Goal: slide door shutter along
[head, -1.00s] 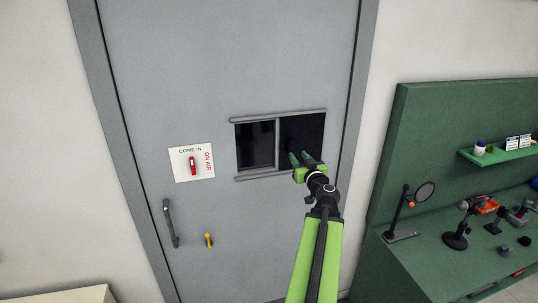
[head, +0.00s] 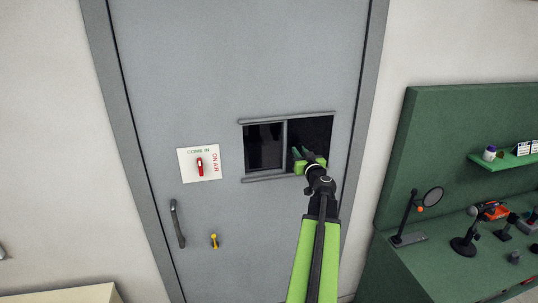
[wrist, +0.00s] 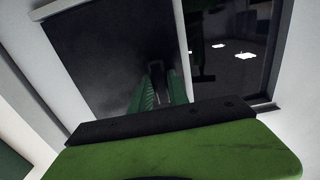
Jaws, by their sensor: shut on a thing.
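The shutter is a dark matte panel (head: 316,130) in the right half of the door's small opening, between an upper rail (head: 288,118) and a lower rail (head: 265,178). Dark glass (head: 264,147) fills the left half. My gripper (head: 302,153) is at the panel's lower left part. In the wrist view the panel (wrist: 95,45) is at the left and the glass (wrist: 228,40) at the right, with a pale upright between them. There the green fingers (wrist: 158,88) are shut on a small dark grip on the panel, partly hidden between them.
The grey door (head: 230,60) has a come-in/on-air sign (head: 199,163) with a red lever, a dark handle (head: 177,224) and a yellow latch (head: 214,241). A green workbench (head: 430,265) with several tools stands at the right.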

